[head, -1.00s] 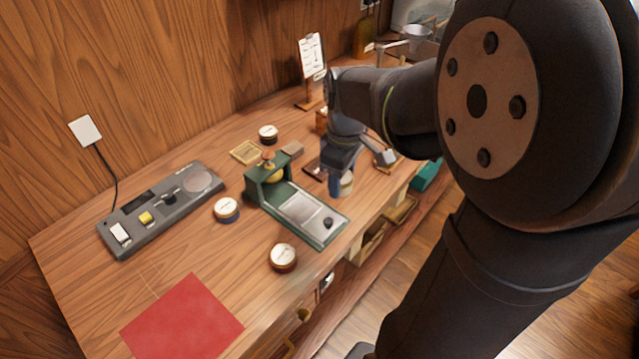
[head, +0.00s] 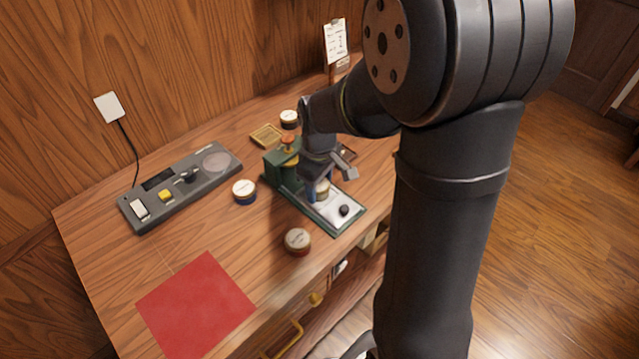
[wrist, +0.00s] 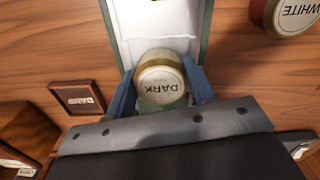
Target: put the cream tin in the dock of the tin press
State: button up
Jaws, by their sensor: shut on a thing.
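My gripper (head: 318,190) is shut on a cream-sided tin (wrist: 161,80), one finger on each side of it. Its lid label reads "DARK" in the wrist view. The tin press has a green frame (head: 282,166), an orange knob on its head and a pale metal bed (head: 330,211) with a black knob near the front end. The held tin is over the bed, on the side toward the press head. I cannot tell if it touches the bed. My gripper and wrist hide part of the press and its dock.
A red-sided tin (head: 297,241) labelled "WHITE" stands in front of the press. A red mat (head: 196,305) lies front left.

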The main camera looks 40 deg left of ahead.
jog(key=o, duration=1)
jog(key=shift+f, duration=0.15)
notch_tip(320, 180, up, 12)
jog(key=shift+r, duration=0.2)
jog(key=shift+f, duration=0.1)
jog(key=shift+f, duration=4.3)
